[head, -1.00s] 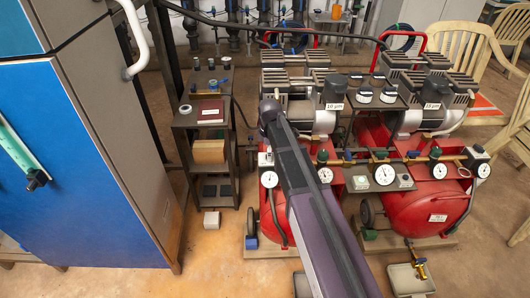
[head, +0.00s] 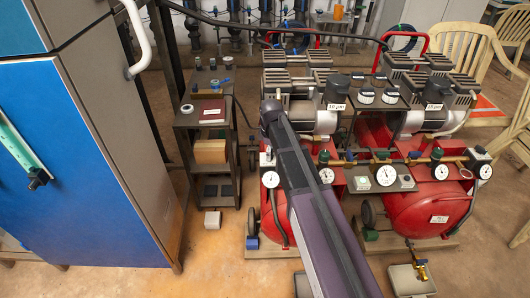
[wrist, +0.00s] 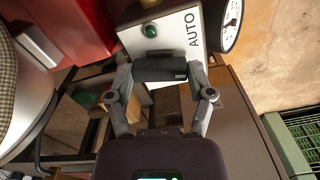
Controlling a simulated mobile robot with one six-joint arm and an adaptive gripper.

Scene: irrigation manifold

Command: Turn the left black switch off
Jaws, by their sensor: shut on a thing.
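A round dial gauge (wrist: 231,22) is beside the box. The right compressor has a similar white box (head: 479,152) with a dark top.
Two red compressor tanks stand side by side; the right tank (head: 412,205) shows clearly. A narrow shelf (head: 184,120) and a blue cabinet (head: 85,165) stand to the left. In the wrist view a green crate (wrist: 291,148) lies at right.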

